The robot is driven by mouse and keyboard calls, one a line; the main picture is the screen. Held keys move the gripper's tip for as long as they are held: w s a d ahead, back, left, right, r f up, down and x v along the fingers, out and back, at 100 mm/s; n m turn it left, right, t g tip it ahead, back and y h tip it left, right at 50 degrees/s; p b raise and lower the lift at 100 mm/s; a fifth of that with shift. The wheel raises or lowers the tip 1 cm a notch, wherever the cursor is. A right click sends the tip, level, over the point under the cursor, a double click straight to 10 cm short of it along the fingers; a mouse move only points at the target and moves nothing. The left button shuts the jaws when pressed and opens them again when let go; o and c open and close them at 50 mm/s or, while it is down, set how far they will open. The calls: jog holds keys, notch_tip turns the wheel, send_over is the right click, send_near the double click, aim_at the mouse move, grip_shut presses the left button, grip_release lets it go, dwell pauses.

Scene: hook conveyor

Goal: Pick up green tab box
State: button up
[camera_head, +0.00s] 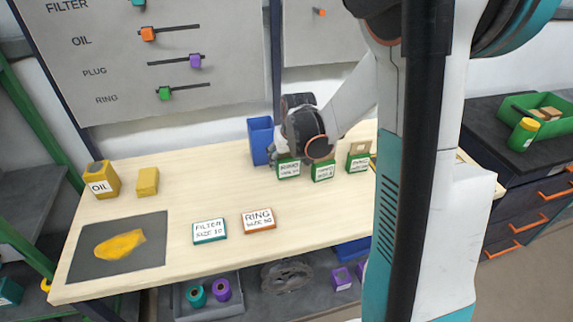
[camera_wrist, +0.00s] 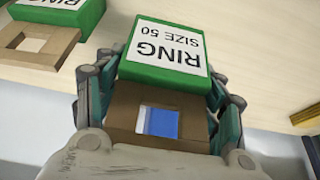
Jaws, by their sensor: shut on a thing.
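A green box (camera_head: 288,172) with a white label sits at the left end of a row of green boxes on the table. In the wrist view this green box (camera_wrist: 165,47) reads "RING SIZE 50" upside down, and its brown tab (camera_wrist: 120,117) has a square hole showing blue. My gripper (camera_head: 284,152) reaches it from behind and above. In the wrist view my gripper (camera_wrist: 160,82) is shut on the box, one finger on each side of it. I cannot tell whether the box is clear of the table.
Green boxes stand close by at right, one in the middle (camera_head: 322,173) and one farther right (camera_head: 358,162). A blue bin (camera_head: 261,140) stands just left of my gripper.

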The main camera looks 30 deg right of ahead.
notch_tip(320, 180, up, 15)
jog(key=p, duration=0.4)
jog(key=shift+c, duration=0.2)
